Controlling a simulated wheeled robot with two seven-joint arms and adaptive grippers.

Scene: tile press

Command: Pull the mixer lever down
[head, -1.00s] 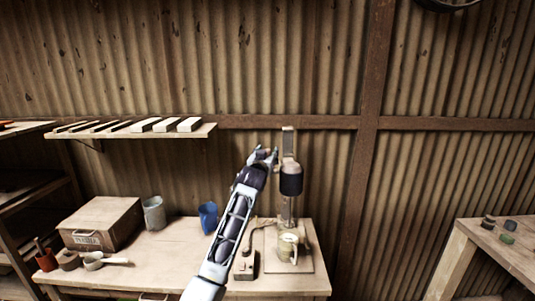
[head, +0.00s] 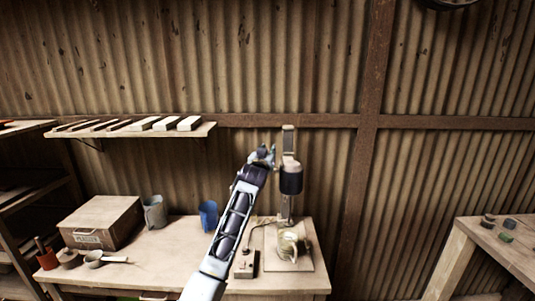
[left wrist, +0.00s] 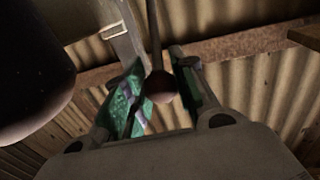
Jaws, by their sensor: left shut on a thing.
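The mixer stands upright on the bench, with a dark motor head (head: 291,181) on a pale post (head: 289,140). Its lever shows in the left wrist view as a thin rod ending in a round brownish knob (left wrist: 161,87). My left gripper (head: 263,155) is beside the top of the mixer, on its left, with its fingers at the lever. In the left wrist view the green finger pads (left wrist: 160,95) are on either side of the knob, and the gripper is shut on it. The lever is too small to make out in the head view. My right gripper is not in view.
A glass jug (head: 288,246) stands under the mixer head. A switch box (head: 245,265), blue cup (head: 208,216), grey cup (head: 154,212) and wooden box (head: 102,222) are on the bench. A shelf (head: 190,133) with bars hangs left of the gripper.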

